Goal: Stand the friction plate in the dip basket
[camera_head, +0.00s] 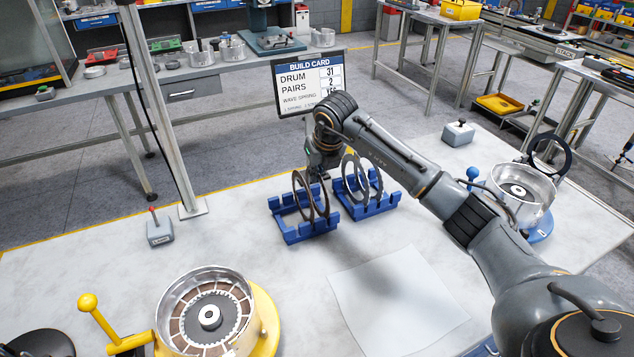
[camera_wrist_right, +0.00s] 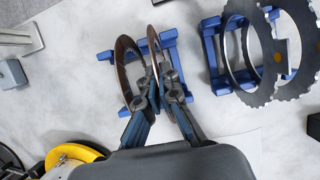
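Two thin ring plates stand upright in the left blue rack (camera_head: 300,236). The nearer, brown-faced friction plate (camera_head: 300,190) also shows in the wrist view (camera_wrist_right: 125,75). The other friction plate (camera_wrist_right: 154,50) stands beside it on the right. My right gripper (camera_head: 322,172) is low over this rack. In the wrist view its fingers (camera_wrist_right: 157,90) lie either side of the right-hand plate's edge, the left finger between the two plates. Whether the fingers press on it is unclear. I cannot identify the dip basket for certain. My left gripper is out of view.
A second blue rack (camera_head: 372,208) holds toothed steel rings (camera_head: 362,178) close by. A metal drum sits in a yellow fixture (camera_head: 265,325) front left. A metal pot (camera_head: 524,208) on a blue base stands at right, with a black ring (camera_head: 550,150) behind. A pale sheet (camera_head: 395,295) lies front centre.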

